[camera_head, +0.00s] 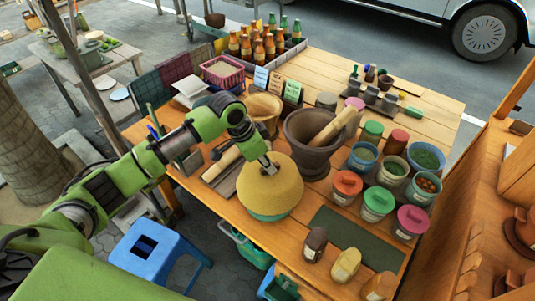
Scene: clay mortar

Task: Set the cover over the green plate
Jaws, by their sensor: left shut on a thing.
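The cover (270,192), a yellow-tan woven dome, is at the front middle of the wooden table. My left gripper (268,166) comes down from above and is shut on the top of the cover. The green plate (268,216) shows only as a teal-green rim below the cover's front edge; the rest of it is hidden by the cover. I cannot tell whether the cover rests on the plate or hangs just above it. My right gripper is not in view.
A clay mortar (306,152) with a pestle (334,126) stands close behind the cover. Several lidded pots (377,202) stand to the right. A dark green mat (341,228) lies right of the cover. A blue stool (158,253) stands in front of the table.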

